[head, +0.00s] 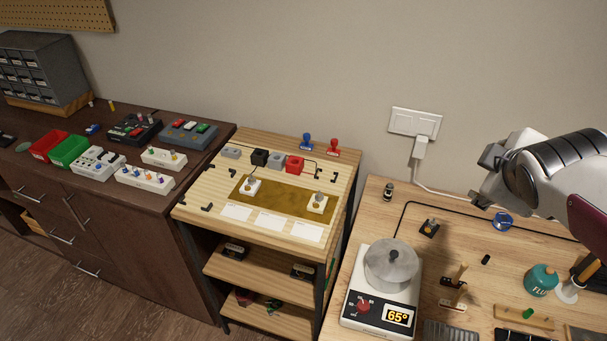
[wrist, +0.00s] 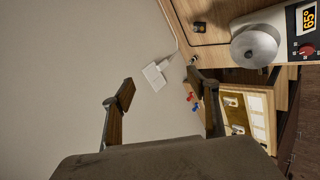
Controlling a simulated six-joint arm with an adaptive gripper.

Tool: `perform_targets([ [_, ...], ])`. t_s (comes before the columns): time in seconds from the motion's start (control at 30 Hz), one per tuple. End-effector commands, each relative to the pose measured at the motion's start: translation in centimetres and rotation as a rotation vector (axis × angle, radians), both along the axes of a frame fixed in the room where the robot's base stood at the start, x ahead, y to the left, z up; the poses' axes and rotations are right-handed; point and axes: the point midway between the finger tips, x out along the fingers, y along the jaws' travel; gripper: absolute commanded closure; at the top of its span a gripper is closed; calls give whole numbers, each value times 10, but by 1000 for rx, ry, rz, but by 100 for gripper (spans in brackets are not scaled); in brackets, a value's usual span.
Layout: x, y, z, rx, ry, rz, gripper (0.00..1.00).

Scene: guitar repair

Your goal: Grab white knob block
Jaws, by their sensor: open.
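Two small white blocks with knobs on top sit on the gold-brown mat (head: 283,199) of the middle wooden stand: one at the left (head: 251,187) and one at the right (head: 318,204). Small and sideways in the wrist view, they show as one white block (wrist: 231,102) and another (wrist: 238,130). I cannot tell which one the task names. My gripper (head: 482,180) is open and empty, high above the right-hand bench and well to the right of both blocks. In the wrist view my gripper (wrist: 162,92) has its fingers wide apart with nothing between them.
Grey, black and red blocks (head: 295,165) line the back of the stand, near blue and red stamps (head: 333,147). The right bench holds a hot plate with a metal pot (head: 391,264) and a flux bottle (head: 541,280). White knobbed boxes (head: 145,178) sit on the left cabinet.

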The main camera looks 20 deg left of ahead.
Motion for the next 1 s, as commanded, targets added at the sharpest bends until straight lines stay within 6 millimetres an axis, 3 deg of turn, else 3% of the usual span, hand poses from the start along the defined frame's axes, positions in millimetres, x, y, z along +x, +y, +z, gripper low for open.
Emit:
perform_targets([
  [0.2,53,34,0,-194,-69,237,41],
  [0.5,113,94,-8,-456,-186,567,41],
  [0.8,156,167,-33,-703,-328,898,41],
  [1.0,171,219,-57,-855,-445,1115,41],
])
